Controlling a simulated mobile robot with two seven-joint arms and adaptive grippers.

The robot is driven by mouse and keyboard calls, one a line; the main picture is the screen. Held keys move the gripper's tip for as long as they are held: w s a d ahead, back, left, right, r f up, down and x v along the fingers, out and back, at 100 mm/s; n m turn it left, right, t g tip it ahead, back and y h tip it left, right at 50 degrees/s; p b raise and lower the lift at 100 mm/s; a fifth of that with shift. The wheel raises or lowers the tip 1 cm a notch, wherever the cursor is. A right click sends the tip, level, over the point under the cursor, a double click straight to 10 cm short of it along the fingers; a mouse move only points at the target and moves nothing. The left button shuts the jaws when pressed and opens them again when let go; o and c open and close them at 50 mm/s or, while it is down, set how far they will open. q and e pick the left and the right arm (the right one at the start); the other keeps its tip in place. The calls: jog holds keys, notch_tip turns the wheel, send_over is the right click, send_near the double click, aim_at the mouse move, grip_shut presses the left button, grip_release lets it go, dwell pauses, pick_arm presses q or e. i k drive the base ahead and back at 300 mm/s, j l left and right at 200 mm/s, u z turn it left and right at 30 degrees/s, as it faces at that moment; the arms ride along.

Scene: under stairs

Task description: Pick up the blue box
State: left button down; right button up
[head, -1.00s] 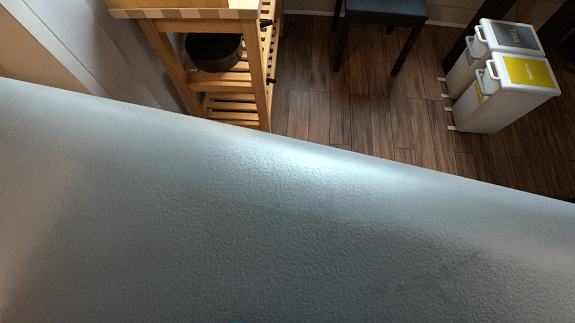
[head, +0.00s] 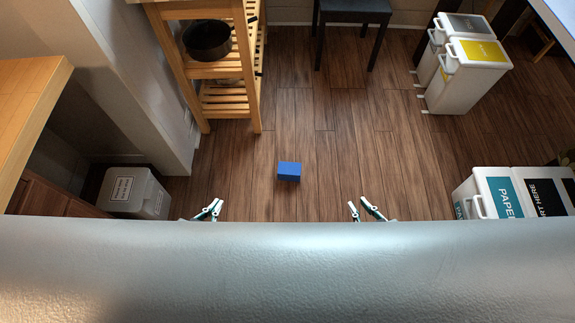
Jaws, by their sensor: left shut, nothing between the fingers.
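The blue box (head: 289,171) sits on the wooden floor near the middle of the head view, with clear floor around it. My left gripper (head: 217,201) is below and to the left of the box, apart from it. It is shut and empty. My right gripper (head: 358,201) is below and to the right of the box, also apart from it. Its fingers look spread, with nothing visible between them. Both arms behind the grippers are hidden by a wide grey surface (head: 290,275) across the bottom of the view.
A wooden shelf cart (head: 257,90) with a dark pot (head: 208,41) stands at upper left. A grey bin (head: 157,196) is at lower left. A dark stool (head: 350,15) is at the top. White bins (head: 455,92) stand upper right, and a paper bin (head: 497,188) lower right.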

aim_at(286, 171)
jog(key=k, duration=0.2)
jog(key=i+l+u, duration=0.1)
jog(key=l, duration=1.35)
jog(key=i+l, duration=0.25)
jog(key=i, duration=0.2)
jog(key=i+l, duration=0.2)
jog(key=i, duration=0.25)
jog(key=u, duration=0.05)
